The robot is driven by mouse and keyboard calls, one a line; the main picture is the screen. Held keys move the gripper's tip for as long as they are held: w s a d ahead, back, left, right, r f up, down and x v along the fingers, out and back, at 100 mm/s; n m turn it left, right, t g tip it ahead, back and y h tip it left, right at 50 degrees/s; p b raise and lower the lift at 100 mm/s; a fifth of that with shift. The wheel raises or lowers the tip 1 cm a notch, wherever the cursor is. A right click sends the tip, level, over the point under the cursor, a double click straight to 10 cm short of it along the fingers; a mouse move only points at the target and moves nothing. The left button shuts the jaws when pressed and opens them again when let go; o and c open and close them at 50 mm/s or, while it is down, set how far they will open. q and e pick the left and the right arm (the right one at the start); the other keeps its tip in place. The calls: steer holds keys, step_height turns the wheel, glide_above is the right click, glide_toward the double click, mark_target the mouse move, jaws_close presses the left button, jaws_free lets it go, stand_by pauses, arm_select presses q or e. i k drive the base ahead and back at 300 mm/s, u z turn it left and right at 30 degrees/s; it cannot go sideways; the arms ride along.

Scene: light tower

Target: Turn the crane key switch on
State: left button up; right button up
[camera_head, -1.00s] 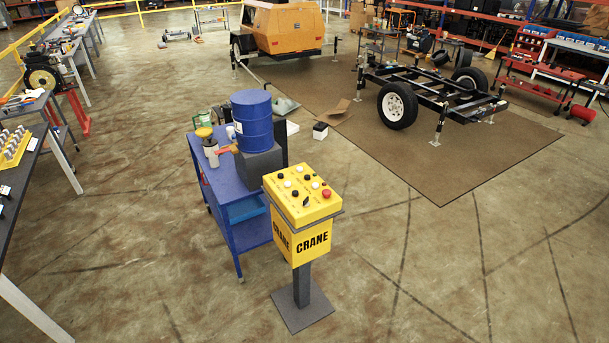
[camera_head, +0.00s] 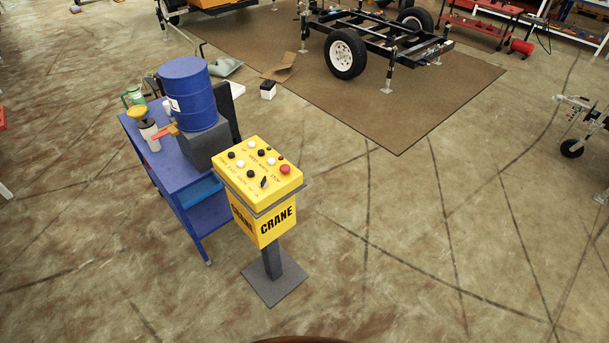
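The yellow crane control box (camera_head: 258,178) stands on a grey post with a square foot, left of the middle of the head view. Its tilted top carries several black and white buttons and a red stop button (camera_head: 285,169). The black crane key switch (camera_head: 264,182) sits near the front edge of the top. Its exact turn angle is too small to tell. Neither of my grippers shows in the view, and nothing touches the box.
A blue cart (camera_head: 172,168) stands close to the left of the box, with a blue drum (camera_head: 187,92) and small containers on it. A trailer frame (camera_head: 375,45) stands on a brown mat (camera_head: 440,95) behind.

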mark_target(264, 184)
steer(key=z, duration=1.15)
steer(key=i, duration=1.4)
steer(key=u, duration=1.6)
